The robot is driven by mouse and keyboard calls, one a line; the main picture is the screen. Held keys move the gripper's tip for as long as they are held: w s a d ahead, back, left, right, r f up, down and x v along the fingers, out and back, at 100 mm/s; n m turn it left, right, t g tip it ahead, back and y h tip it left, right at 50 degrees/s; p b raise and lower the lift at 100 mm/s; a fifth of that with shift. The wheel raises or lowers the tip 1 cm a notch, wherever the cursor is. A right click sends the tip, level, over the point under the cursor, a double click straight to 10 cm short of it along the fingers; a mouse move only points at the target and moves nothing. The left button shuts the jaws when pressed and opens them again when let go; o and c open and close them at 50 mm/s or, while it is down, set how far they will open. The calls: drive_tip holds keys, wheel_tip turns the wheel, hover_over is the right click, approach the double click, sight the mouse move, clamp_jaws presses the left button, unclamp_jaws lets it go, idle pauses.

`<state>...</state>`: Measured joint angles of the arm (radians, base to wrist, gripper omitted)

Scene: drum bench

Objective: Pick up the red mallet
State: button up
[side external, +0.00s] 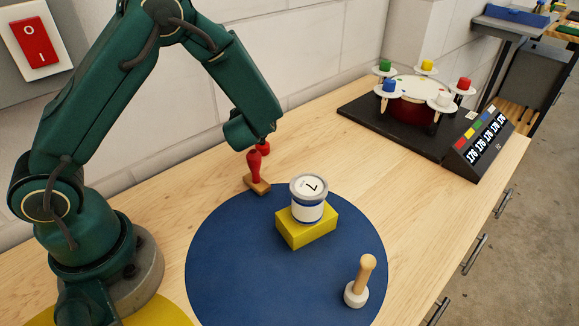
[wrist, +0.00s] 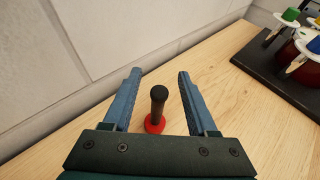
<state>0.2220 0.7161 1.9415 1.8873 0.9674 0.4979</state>
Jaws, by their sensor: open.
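The red mallet has a black handle and a round red head. It stands upright, head down, on the wooden bench, its handle (wrist: 157,103) showing in the wrist view. My gripper (wrist: 160,72) is open, with one blue finger on each side of the handle and a gap on both sides. In the side view, the red head (side external: 264,147) shows just below the end of my arm, behind the red-handled stamp. The rest of the mallet and my fingers are hidden there.
A red-handled wooden stamp (side external: 256,168) stands close in front of the mallet. A black drum stand (side external: 376,128) is at the right back; a wall runs behind.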

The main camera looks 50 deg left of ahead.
drive_tip(key=shift+x, duration=0.75)
clamp_jaws()
idle(0.9)
